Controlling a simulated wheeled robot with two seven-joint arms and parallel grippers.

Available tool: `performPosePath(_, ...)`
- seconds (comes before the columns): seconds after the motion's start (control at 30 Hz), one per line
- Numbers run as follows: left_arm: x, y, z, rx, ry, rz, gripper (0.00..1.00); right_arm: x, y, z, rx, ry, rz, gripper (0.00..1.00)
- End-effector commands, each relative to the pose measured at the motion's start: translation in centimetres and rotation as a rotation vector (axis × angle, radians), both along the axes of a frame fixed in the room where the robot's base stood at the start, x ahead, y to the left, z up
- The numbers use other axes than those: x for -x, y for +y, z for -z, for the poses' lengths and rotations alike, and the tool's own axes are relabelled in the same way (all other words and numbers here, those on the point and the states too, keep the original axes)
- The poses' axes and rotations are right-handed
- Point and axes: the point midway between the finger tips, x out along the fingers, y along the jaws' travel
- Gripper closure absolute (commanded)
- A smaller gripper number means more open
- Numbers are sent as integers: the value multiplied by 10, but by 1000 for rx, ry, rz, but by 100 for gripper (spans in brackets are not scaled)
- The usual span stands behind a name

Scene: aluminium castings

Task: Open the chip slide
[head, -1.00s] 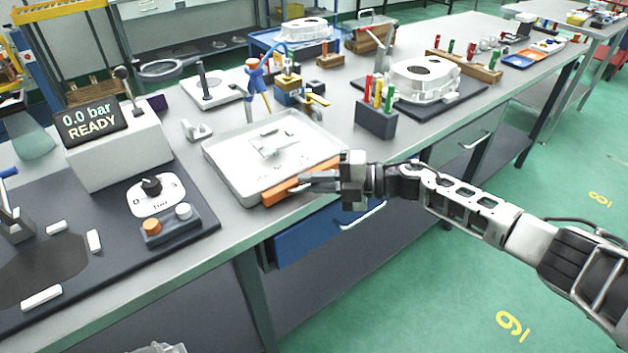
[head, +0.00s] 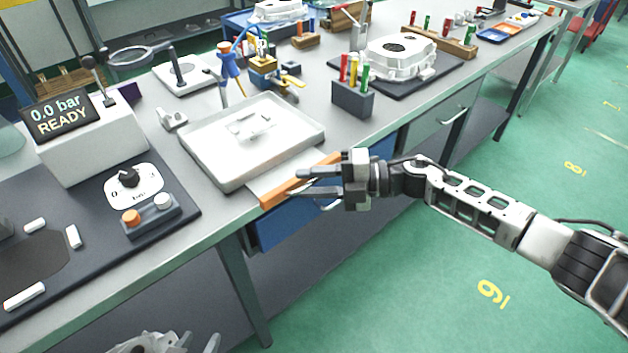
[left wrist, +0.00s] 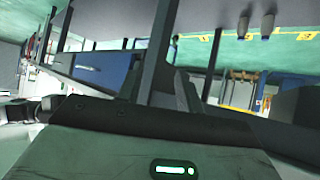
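The chip slide is a pale flat plate (head: 268,180) with a long orange handle bar (head: 285,190). It sticks out from the front of a light grey tray (head: 205,172) on the bench, with a strip of plate showing between tray and bar. My right gripper (head: 312,185) is shut on the right part of the orange bar, one finger on each side. My left gripper (head: 200,342) shows only partly at the bottom left of the head view, below the bench front. In the left wrist view its dark fingers (left wrist: 160,90) stand apart with nothing between them.
A pressure box (head: 100,145) reading "0.0 bar READY" and a knob panel (head: 150,215) stand left of the tray. A marker block (head: 352,98) and a white casting (head: 400,58) stand right of it. A blue drawer (head: 290,225) is below the bench edge.

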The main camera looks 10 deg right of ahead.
Motion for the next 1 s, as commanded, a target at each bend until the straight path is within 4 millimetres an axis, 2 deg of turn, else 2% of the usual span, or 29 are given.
performPosePath(0.23,3,0,3,-1,8,1,64,1,-3,0,0,0,0,68)
performPosePath(0.37,5,0,7,-1,12,1,64,4,-17,-1,3,-1,2,68)
performPosePath(0.63,4,-1,15,2,11,5,64,21,-77,-7,5,1,3,68)
performPosePath(0.8,0,-3,13,14,-8,7,64,31,-114,-13,4,2,3,68)
performPosePath(1.0,-1,-4,14,25,-15,5,64,39,-142,-19,2,1,1,68)
